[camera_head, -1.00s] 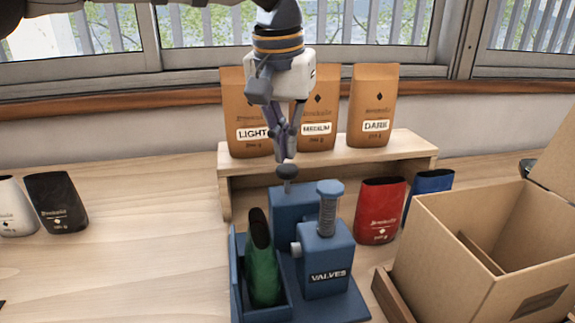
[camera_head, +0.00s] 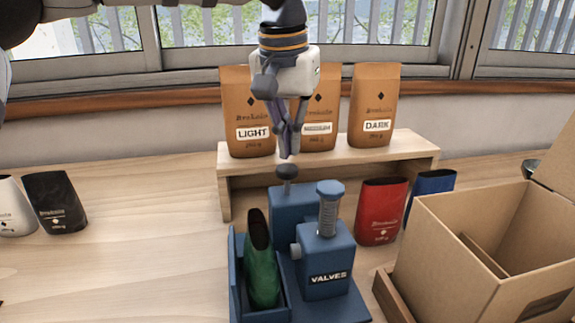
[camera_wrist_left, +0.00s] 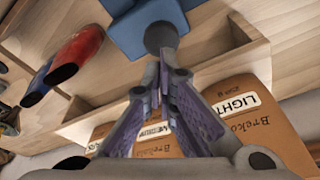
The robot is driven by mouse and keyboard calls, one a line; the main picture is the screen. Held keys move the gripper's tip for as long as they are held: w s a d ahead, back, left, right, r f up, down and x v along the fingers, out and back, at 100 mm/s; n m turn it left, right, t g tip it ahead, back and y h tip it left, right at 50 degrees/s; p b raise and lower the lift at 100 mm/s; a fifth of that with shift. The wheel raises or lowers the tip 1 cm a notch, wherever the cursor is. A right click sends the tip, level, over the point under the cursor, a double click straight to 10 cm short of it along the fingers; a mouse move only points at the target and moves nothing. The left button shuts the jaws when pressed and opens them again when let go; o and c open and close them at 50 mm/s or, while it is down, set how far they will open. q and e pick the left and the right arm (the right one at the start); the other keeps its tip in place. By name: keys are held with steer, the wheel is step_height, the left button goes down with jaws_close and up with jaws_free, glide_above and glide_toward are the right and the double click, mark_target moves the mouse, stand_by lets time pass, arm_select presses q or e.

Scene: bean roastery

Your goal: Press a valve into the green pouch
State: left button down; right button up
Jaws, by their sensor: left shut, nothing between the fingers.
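The green pouch (camera_head: 262,275) stands upright in the blue holder at the left of the valve press (camera_head: 322,262), its dark top open. My left gripper (camera_head: 287,155) is shut and empty, pointing down just above the knob. In the left wrist view the closed fingertips (camera_wrist_left: 163,60) are close to the knob (camera_wrist_left: 161,38); I cannot tell whether they touch it. My right gripper is not in view.
Brown bags labelled LIGHT (camera_head: 249,112), MEDIUM and DARK (camera_head: 374,105) stand on a wooden shelf (camera_head: 405,152) behind the press. A red pouch (camera_head: 381,212), a blue pouch (camera_head: 430,185) and an open cardboard box (camera_head: 490,262) are at the right.

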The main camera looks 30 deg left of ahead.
arm_select(q)
steer(key=shift+s+x, duration=0.2)
steer(key=shift+x, duration=0.8)
steer(key=shift+s+x, duration=0.2)
steer(key=shift+x, duration=0.75)
steer(key=shift+f, duration=0.1)
steer(key=shift+w+v, duration=0.2)
steer(key=shift+v, duration=0.8)
steer(key=shift+w+v, duration=0.2)
steer(key=shift+v, duration=0.8)
steer(key=shift+w+v, duration=0.2)
steer(key=shift+v, duration=0.8)
